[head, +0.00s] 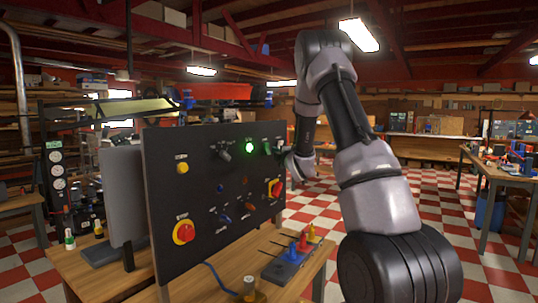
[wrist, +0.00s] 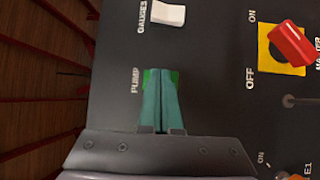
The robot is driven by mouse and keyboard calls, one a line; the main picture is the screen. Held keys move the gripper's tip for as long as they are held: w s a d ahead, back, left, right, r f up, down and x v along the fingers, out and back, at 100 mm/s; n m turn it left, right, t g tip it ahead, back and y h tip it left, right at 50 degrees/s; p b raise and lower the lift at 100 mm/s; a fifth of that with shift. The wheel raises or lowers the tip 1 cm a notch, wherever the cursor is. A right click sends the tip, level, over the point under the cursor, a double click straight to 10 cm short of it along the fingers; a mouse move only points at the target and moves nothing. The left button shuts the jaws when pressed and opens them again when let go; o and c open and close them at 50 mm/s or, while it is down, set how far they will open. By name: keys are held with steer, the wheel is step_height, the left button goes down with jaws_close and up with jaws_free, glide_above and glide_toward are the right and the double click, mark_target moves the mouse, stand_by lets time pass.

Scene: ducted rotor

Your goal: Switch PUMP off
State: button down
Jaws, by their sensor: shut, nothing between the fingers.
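The green PUMP switch (wrist: 148,77) shows in the wrist view only as narrow green edges either side of my fingertips, beside the PUMP label on the dark panel (wrist: 110,60). My gripper (wrist: 161,74) is shut and empty, its two teal fingers together in front of the switch. They hide most of it, so its position cannot be read. I cannot tell whether the fingertips touch it. In the head view my arm reaches the panel (head: 160,205) from the right, with the gripper at its upper right edge, partly hidden.
A white GAUGES switch (wrist: 168,13) is close to the PUMP switch. A red rotary handle (wrist: 291,43) sits on a yellow plate marked ON and OFF. A green lamp (head: 249,147) glows on the panel. A red-and-yellow STOP button (head: 184,232) is lower left.

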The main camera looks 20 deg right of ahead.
steer(key=shift+w+a, duration=0.1)
steer(key=shift+w+a+f, duration=0.15)
steer(key=shift+w+f, duration=0.05)
steer(key=shift+w+a+f, duration=0.15)
steer(key=shift+w+a, duration=0.1)
steer(key=shift+w, duration=0.1)
stand_by(0.9)
stand_by(0.4)
steer(key=shift+s+d+r, duration=0.35)
steer(key=shift+s+d, duration=0.15)
steer(key=shift+s, duration=0.15)
steer(key=shift+s+d+r, duration=0.55)
steer(key=shift+s+d, duration=0.2)
steer(key=shift+s, duration=0.15)
steer(key=shift+s+d+r, duration=0.5)
steer(key=shift+s+d, duration=0.2)
steer(key=shift+s, duration=0.15)
